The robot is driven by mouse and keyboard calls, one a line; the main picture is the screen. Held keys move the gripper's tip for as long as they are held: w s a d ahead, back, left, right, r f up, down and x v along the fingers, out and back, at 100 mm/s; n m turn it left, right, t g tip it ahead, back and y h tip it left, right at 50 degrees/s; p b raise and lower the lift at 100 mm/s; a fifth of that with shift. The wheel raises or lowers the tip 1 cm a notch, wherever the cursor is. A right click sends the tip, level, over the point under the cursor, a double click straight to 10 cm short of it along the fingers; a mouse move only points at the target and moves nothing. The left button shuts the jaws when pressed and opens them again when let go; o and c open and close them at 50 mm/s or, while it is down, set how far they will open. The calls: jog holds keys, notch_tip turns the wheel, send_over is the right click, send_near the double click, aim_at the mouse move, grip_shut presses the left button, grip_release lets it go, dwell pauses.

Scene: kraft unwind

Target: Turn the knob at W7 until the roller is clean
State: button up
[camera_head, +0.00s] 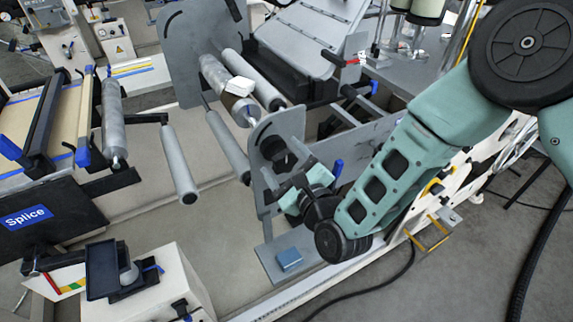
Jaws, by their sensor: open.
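A black round knob (277,152) sits on a grey upright side plate (290,124), in the middle of the view. My gripper (284,174) is just in front of this knob, with its fingers apart and nothing seen between them. The view does not show whether a finger touches the knob. No W7 label can be read, so I cannot tell whether this is the knob named. Behind the plate, a metal roller (212,75) has a brownish patch near its lower end. A white block (238,86) lies against it and hides part of its surface.
A plain grey roller (251,80) runs beside the patchy one. Other grey rollers (178,163) stick out to the left. A blue block (289,259) rests on a grey plate below my gripper. A "Splice" panel (28,217) and a white cabinet (158,290) stand at lower left.

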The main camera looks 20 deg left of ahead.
jog(key=c, duration=1)
jog(key=shift+f+m+b, duration=0.15)
jog(key=shift+m+b, duration=0.3)
jog(key=shift+m, duration=0.15)
jog(key=shift+m+b, duration=0.95)
jog(key=shift+m, duration=0.95)
jog(key=shift+m+b, duration=0.6)
jog(key=shift+m, duration=0.4)
jog(key=shift+m+b, duration=0.75)
jog(key=shift+m, duration=0.75)
jog(key=m+b, duration=0.2)
jog(key=m, duration=0.1)
jog(key=shift+f, duration=0.1)
jog(key=shift+m+b, duration=0.35)
jog(key=shift+m, duration=0.45)
jog(key=shift+r, duration=0.2)
